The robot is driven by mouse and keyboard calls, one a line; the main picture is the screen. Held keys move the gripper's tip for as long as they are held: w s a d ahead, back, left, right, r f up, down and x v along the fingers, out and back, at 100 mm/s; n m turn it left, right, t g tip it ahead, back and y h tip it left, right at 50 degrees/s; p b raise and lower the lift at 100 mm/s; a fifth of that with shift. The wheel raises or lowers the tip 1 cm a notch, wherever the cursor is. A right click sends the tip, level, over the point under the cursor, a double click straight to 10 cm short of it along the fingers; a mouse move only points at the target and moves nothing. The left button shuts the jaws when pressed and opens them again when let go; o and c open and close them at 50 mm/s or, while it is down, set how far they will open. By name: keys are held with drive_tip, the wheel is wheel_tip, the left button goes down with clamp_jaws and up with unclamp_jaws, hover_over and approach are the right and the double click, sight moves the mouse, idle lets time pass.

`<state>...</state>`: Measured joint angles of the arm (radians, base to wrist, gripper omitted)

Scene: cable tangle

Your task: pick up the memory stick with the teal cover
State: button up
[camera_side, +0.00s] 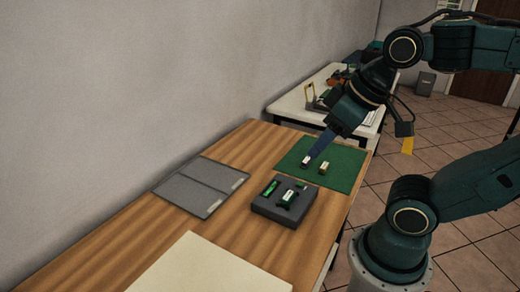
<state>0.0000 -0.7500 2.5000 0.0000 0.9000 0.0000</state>
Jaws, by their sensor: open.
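My gripper (314,150) reaches down over the green mat (346,178). Its fingers are open, though from this side they overlap and the gap barely shows. Right at its tips is a small white-and-dark stick (306,161) on the mat; I cannot tell whether the fingers touch it or stand around it. A small tan-gold stick (323,167) lies on the mat just to the right. A dark grey holder (272,212) in front of the mat has a green piece (269,188) and a white-and-green piece (287,197) in it. Which stick has the teal cover is too small to tell.
A grey folder-like panel (190,187) lies on the wooden table (130,240), left of the holder. A cream sheet (200,268) covers the front. A white side table (300,100) with clutter stands behind. Bare wood lies between the panel and the mat.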

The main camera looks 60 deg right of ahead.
drive_tip(key=shift+w, duration=0.1)
drive_tip(key=w+d+f+m+g+y, duration=0.1)
drive_tip(key=w+d+f+m+g, duration=0.35)
drive_tip(key=w+d+m, duration=0.35)
drive_tip(key=w+d+f+m+g+y, duration=0.1)
drive_tip(key=w+d+f+m+y, duration=0.2)
drive_tip(key=d+f+m, duration=0.7)
drive_tip(key=shift+w+y, duration=0.2)
drive_tip(key=shift+y, duration=0.1)
drive_tip(key=shift+a+f, duration=0.15)
hover_over(288, 195)
drive_tip(key=d, duration=0.2)
drive_tip(key=shift+d+f, duration=0.2)
drive_tip(key=shift+f, duration=3.7)
drive_tip(key=shift+x, duration=2.6)
